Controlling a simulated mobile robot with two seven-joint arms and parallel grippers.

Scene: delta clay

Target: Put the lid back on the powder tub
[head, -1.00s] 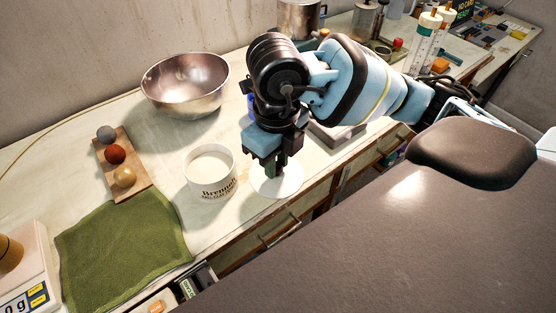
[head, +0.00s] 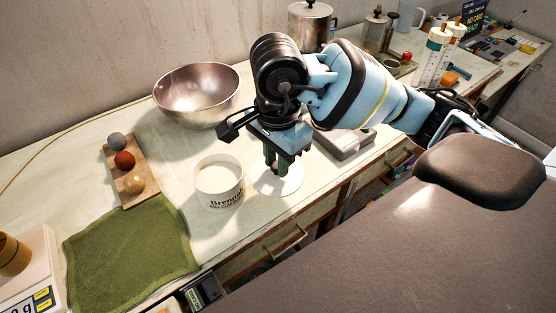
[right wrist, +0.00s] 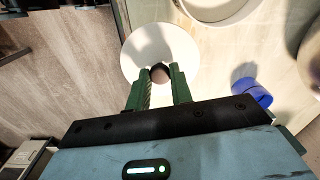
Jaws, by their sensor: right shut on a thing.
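The powder tub (head: 222,190) is a white, open tub with dark lettering, standing on the worktop with pale contents showing. It also shows in part at the top of the right wrist view (right wrist: 222,6). The lid (head: 284,186) is a white disc just right of the tub in the head view; in the right wrist view (right wrist: 140,47) a dark round knob shows at its middle. My right gripper (head: 277,165) points down over the lid, its green fingers (right wrist: 159,80) shut on the knob. I cannot tell whether the lid touches the worktop. My left gripper is not in view.
A steel bowl (head: 197,95) stands behind the tub. A wooden board (head: 142,187) with three balls and a green cloth (head: 130,255) lie to the left, near a scale (head: 35,270). A blue object (right wrist: 252,92) lies near the gripper. Drawers (head: 275,240) drop below the front edge.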

